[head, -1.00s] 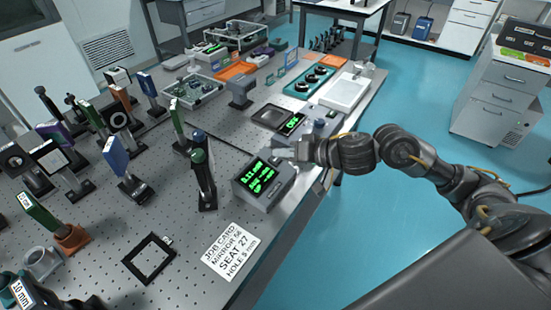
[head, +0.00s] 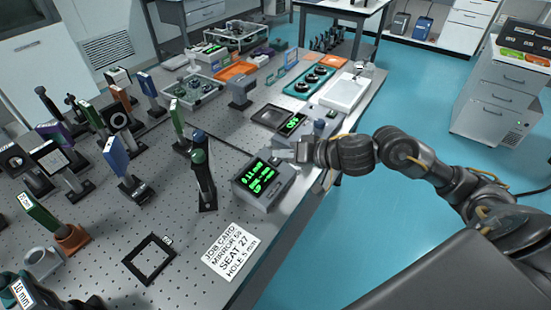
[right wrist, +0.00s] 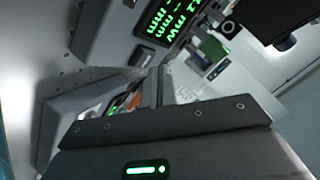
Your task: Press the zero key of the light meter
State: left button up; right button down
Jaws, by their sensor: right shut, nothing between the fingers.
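The light meter (head: 264,184) is a grey box with a dark screen and green digits, near the table's right edge. Its lit screen also shows at the top of the right wrist view (right wrist: 172,18). My right gripper (head: 281,155) is shut and empty, with its tips at the far right end of the meter's top. In the right wrist view its fingers (right wrist: 160,86) are together near the meter housing. My left gripper is out of view.
A job card (head: 230,250) lies in front. Another device with a green readout (head: 292,123) sits behind. Several optic mounts fill the left; open floor lies right.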

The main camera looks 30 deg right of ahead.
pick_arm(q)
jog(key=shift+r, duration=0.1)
pick_arm(e)
jog(key=shift+f, duration=0.25)
